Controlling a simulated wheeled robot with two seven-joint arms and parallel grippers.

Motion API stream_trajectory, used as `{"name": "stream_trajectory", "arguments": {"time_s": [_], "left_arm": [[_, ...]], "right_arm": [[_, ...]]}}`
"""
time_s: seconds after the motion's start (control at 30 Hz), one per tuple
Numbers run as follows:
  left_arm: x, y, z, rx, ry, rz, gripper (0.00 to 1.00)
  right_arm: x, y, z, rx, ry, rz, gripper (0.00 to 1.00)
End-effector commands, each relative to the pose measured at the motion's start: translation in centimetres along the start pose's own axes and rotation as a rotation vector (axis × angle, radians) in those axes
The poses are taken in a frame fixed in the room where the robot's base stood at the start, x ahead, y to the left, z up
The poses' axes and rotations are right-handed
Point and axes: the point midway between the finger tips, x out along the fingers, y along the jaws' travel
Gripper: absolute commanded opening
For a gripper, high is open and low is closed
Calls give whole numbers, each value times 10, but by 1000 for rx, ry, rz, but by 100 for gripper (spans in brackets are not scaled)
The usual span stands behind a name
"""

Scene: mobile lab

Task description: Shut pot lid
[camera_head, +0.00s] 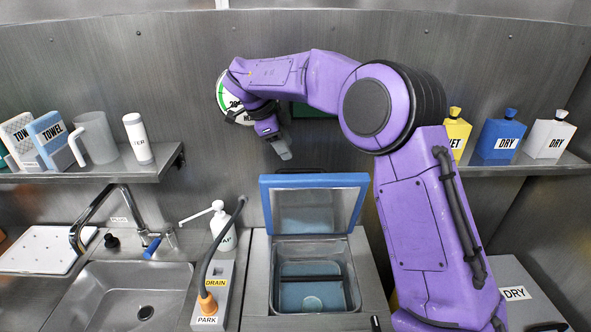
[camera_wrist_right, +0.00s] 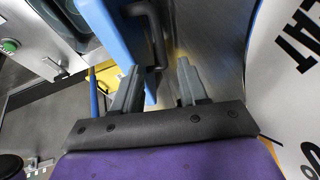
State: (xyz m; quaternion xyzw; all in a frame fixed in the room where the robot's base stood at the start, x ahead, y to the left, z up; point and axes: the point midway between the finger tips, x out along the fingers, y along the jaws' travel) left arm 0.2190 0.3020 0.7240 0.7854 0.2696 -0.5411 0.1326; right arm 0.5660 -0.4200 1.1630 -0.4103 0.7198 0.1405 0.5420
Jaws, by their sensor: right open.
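The pot (camera_head: 350,262) is a square steel basin set in the counter, with a divided interior showing. Its blue-rimmed lid (camera_head: 312,181) stands raised and upright at the back edge. My right gripper (camera_head: 281,150) is above and behind the lid's top edge, pointing down, apart from it. In the right wrist view the gripper (camera_wrist_right: 160,82) is open and empty, its fingers apart. The blue lid (camera_wrist_right: 118,35) and a dark handle (camera_wrist_right: 156,35) on its back face lie just ahead of the fingers. My left gripper is out of view.
A sink (camera_head: 130,295) with a tap lies to the left. A pump bottle (camera_head: 222,228) and a hose with an orange end (camera_head: 207,303) stand beside the pot. Shelves (camera_head: 75,178) hold bottles and boxes. A round dial (camera_head: 225,98) is on the wall behind my right wrist.

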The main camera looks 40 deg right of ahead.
Motion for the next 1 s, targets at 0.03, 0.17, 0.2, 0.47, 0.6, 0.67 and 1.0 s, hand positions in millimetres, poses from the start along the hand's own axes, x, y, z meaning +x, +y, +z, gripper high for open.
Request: {"name": "stream_trajectory", "arguments": {"time_s": [0.03,0.17,0.2,0.47,0.6,0.67,1.0], "left_arm": [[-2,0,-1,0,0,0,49],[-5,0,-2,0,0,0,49],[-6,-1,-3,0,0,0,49],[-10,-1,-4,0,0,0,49],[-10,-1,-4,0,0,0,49],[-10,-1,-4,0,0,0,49],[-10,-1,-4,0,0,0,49]], "right_arm": [[11,1,-1,-1,2,5,42],[41,0,-2,-1,2,5,42],[49,0,-2,0,2,4,42],[82,0,-1,0,0,2,42],[85,0,0,1,-1,2,42],[85,0,0,1,-1,2,42],[83,2,1,-1,-1,1,0]]}}
